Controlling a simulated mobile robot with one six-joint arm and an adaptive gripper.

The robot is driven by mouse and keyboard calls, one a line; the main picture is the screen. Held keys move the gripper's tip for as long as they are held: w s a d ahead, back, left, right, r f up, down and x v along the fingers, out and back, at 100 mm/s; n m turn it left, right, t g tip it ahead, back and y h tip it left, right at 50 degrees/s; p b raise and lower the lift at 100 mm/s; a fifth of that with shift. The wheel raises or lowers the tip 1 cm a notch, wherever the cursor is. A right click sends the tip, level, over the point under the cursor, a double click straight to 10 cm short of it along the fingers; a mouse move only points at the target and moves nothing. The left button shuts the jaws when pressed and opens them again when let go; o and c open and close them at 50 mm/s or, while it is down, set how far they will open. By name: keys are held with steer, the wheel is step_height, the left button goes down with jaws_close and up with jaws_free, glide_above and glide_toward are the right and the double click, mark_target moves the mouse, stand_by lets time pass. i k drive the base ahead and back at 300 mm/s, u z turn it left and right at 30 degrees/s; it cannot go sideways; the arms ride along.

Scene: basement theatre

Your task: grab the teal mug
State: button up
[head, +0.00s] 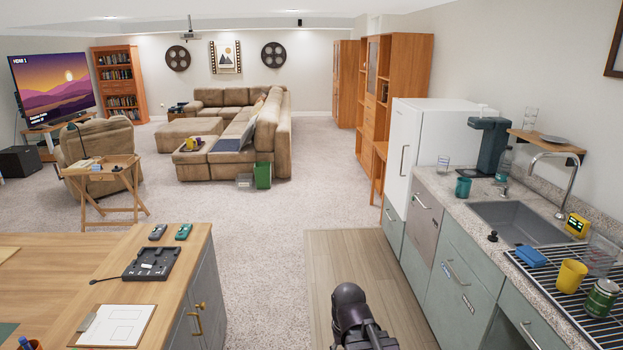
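A small teal mug (463,187) stands upright on the speckled counter (452,199) at the right, in front of a dark teal coffee machine and left of the sink. Part of my arm shows at the bottom centre, over the floor and well short of the mug. My gripper's fingers cannot be made out, so I cannot tell whether it is open or shut.
The coffee machine (487,146), a clear glass (443,163) and a bottle (505,163) stand near the mug. The sink (515,222) and a drying rack with a yellow cup (571,275) are nearer. A wooden desk (60,262) is at left. The floor between is clear.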

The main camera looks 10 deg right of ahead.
mark_target(462, 186)
steer(key=u, duration=0.15)
steer(key=i, duration=1.5)
steer(key=z, duration=0.4)
steer(key=i, duration=0.75)
steer(key=z, duration=0.55)
steer(key=i, duration=0.65)
steer(key=z, duration=0.85)
steer(key=i, duration=0.6)
steer(key=z, duration=0.3)
